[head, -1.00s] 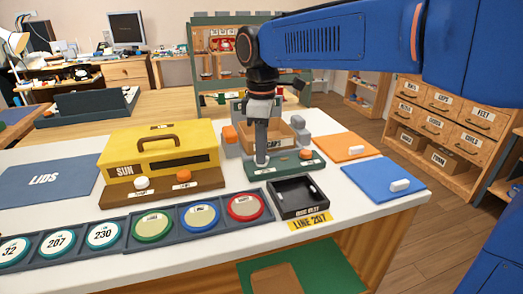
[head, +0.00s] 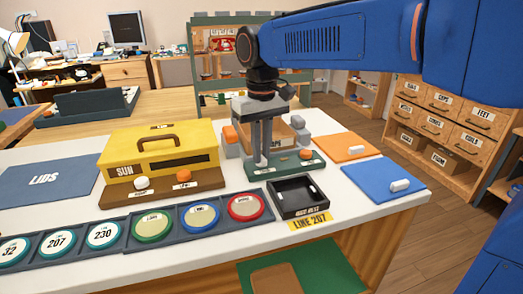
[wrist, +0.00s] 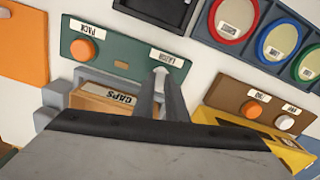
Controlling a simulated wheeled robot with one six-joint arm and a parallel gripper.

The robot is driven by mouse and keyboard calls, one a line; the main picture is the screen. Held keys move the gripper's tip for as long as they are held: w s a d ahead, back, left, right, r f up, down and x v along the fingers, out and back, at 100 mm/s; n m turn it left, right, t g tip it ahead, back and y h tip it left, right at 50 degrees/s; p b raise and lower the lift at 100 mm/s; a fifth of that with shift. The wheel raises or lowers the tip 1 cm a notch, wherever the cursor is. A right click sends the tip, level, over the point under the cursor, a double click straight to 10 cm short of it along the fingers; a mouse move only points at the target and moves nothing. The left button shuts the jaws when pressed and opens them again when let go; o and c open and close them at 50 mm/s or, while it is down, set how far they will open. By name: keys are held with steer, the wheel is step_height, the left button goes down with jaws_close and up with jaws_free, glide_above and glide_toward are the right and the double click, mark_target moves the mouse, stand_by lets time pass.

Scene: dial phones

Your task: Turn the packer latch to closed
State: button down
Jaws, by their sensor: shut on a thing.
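The packer is a green panel (head: 291,168) with grey blocks behind it, on the white table. Its orange PACK button (head: 306,154) also shows in the wrist view (wrist: 82,49). A brown CAPS carton (wrist: 108,101) sits in the packer behind the panel. The white latch (wrist: 160,73) stands beside its label on the panel in the wrist view. My gripper (head: 262,163) points down onto the panel's left part, with its two grey fingers shut on the latch. The fingers hide much of the latch, so its exact angle is hard to tell.
A yellow SUN machine (head: 135,160) with white and orange buttons stands left of the packer. An empty black tray (head: 298,212) lies in front. Orange (head: 345,140) and blue (head: 385,178) mats lie right. A row of coloured discs in dark trays runs along the front left.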

steer(key=shift+m, duration=1.1)
steer(key=c, duration=1.8)
jaws_free()
steer(key=shift+r, duration=0.1)
step_height(320, 180, up, 17)
steer(key=shift+r, duration=0.15)
